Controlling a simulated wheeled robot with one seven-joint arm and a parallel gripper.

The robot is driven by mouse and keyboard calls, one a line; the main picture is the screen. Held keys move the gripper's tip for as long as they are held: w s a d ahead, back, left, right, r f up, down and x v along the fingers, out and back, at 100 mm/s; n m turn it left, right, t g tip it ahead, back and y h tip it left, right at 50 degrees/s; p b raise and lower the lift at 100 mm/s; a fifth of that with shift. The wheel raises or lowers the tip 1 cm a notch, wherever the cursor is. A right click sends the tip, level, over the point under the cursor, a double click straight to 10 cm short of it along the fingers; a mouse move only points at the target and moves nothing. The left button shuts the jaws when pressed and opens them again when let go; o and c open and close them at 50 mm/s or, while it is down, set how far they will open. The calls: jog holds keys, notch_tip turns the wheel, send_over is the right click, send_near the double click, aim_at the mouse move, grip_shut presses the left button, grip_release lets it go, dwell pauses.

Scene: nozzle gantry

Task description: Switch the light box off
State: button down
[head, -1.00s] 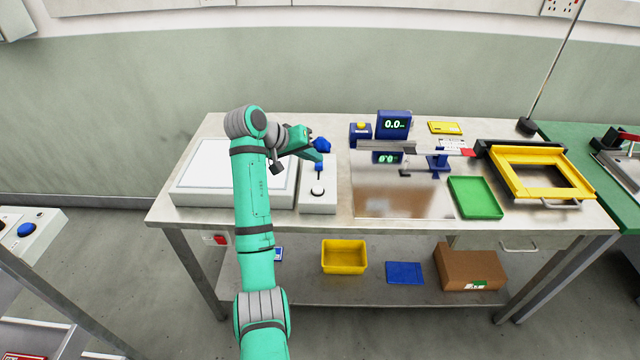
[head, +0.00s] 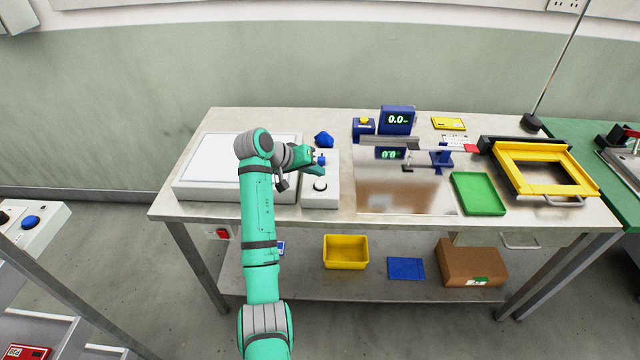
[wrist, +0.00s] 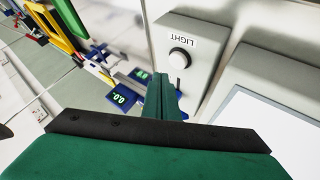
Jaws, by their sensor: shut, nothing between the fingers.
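The light box (head: 222,189) is a low white case with a pale panel on top, at the table's left end. Beside it stands a narrow light-grey control box (head: 319,197) with a round white button (head: 320,185). In the wrist view the button (wrist: 179,58) sits by a "LIGHT" label. A blue piece (head: 322,160) shows at the far part of the control box, mostly hidden by my fingers in the wrist view. My gripper (head: 315,161) is shut and empty above the control box, behind the button. I cannot tell whether it touches the blue piece.
A blue knobbed object (head: 324,139) lies just behind the control box. To the right are a blue display unit (head: 397,121), a steel plate (head: 400,196), a green tray (head: 479,193) and a yellow frame (head: 545,170). A yellow bin (head: 346,252) stands on the lower shelf.

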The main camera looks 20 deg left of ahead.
aim_at(324, 181)
jog(key=shift+f, duration=0.75)
jog(key=shift+w+d, duration=0.1)
dwell(1.2)
jog(key=shift+f, duration=0.1)
jog(key=shift+s+f, duration=0.2)
jog(key=shift+f, duration=0.1)
jog(key=shift+f, duration=0.55)
dwell(1.2)
jog(key=shift+r, duration=0.1)
jog(key=shift+w+r, duration=0.15)
jog(key=shift+r, duration=0.65)
